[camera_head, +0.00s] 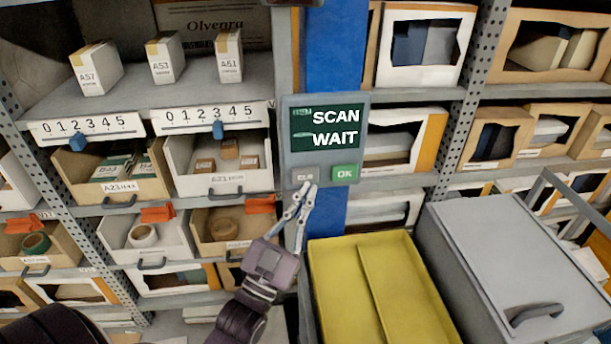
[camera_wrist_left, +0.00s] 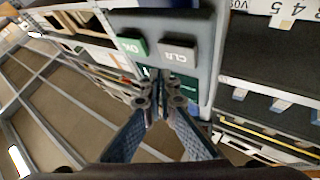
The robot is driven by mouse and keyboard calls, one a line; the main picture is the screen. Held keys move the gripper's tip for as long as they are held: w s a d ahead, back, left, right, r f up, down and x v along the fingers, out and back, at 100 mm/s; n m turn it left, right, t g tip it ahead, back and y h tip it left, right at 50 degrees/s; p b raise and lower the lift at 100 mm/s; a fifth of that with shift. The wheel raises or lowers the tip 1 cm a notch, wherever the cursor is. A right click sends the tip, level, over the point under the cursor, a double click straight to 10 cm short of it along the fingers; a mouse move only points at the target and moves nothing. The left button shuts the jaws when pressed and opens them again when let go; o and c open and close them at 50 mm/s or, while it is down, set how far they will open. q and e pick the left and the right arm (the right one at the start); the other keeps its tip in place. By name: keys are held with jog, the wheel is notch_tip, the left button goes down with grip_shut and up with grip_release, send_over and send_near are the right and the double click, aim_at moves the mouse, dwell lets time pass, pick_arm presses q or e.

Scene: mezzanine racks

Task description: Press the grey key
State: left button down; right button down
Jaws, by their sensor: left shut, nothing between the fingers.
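The grey key (camera_head: 304,175) is on the lower left of a grey wall terminal (camera_head: 283,140), left of a green OK key (camera_head: 344,173). The terminal's screen (camera_head: 328,128) reads SCAN WAIT. My left gripper (camera_head: 311,186) is shut and empty, its tips at the lower right edge of the grey key. In the left wrist view the grey key (camera_wrist_left: 178,54), marked CLR, and the green key (camera_wrist_left: 132,46) lie just beyond the fingertips (camera_wrist_left: 160,76). The tips point between the two keys; I cannot tell whether they touch the panel. My right gripper is not in view.
Racks with bins fill the left, including bin A23 (camera_head: 113,187) and bin A21 (camera_head: 220,185). Small cartons (camera_head: 168,57) stand on the shelf above. A yellow-lidded box (camera_head: 380,285) and a grey case (camera_head: 500,255) stand close at the lower right.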

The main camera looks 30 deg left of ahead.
pick_arm(q)
jog(key=s+d, duration=0.2)
jog(key=s, duration=0.1)
jog(key=shift+d+r+p, duration=0.1)
jog(key=shift+d+p, duration=0.1)
jog(key=shift+p, duration=0.1)
dwell(0.7)
